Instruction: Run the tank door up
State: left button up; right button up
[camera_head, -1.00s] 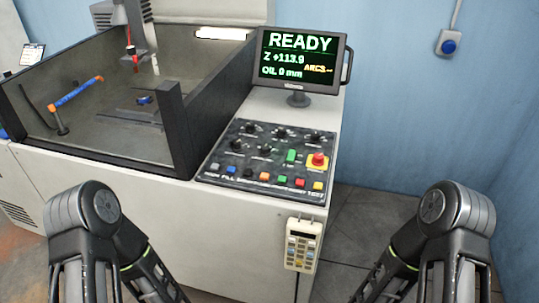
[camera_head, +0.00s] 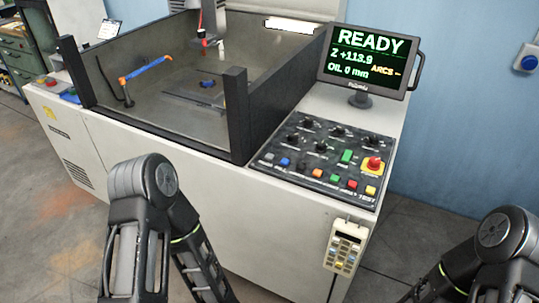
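The tank (camera_head: 180,119) is an open-topped box with dark walls on the machine. Its front side is open between two dark posts (camera_head: 237,115), with only a low dark edge there, so the door appears down. A small button set (camera_head: 58,90) with red and blue parts sits on the ledge left of the tank. My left arm stands in front of the machine and my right arm is at the bottom right. Both arms run out of the bottom of the picture, so neither gripper is in view.
A sloped control panel (camera_head: 301,158) with coloured buttons and a red stop button (camera_head: 373,163) is right of the tank. The screen (camera_head: 368,62) reads READY, Z +113.9, OIL 0 mm. A pendant (camera_head: 344,248) hangs on the front. A green cabinet (camera_head: 22,50) stands far left; floor lies clear at left.

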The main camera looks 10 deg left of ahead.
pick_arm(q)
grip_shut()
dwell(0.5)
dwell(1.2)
